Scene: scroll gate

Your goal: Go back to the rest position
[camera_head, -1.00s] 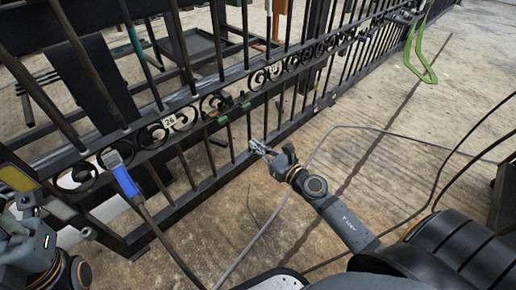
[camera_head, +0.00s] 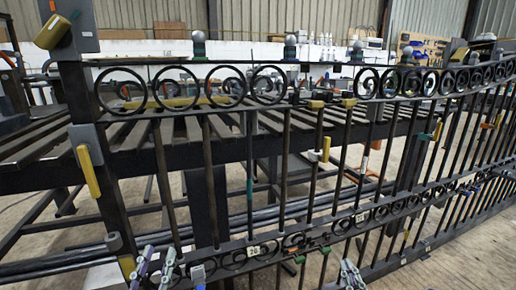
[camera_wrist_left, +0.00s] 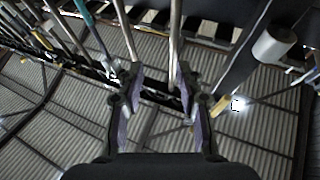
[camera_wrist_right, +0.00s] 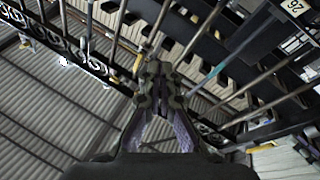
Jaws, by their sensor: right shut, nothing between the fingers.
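The black iron scroll gate (camera_head: 165,185) stands upright across the head view, with scroll rings along its top and lower bands. My left gripper (camera_head: 153,268) is at the bottom edge, in front of the gate's left part. In the left wrist view its two fingers (camera_wrist_left: 160,92) stand apart with nothing held between them. My right gripper (camera_head: 352,276) is at the bottom edge right of centre, in front of the lower scroll band. In the right wrist view its fingers (camera_wrist_right: 158,88) are together and empty. Most of both arms is out of the head view.
A slatted dark table (camera_head: 50,150) stands behind the gate. Yellow tags (camera_head: 88,172) and a white number plate (camera_head: 254,251) sit on the gate. In the right wrist view, bars and another plate (camera_wrist_right: 294,7) show beyond the fingers. Concrete floor shows at the right.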

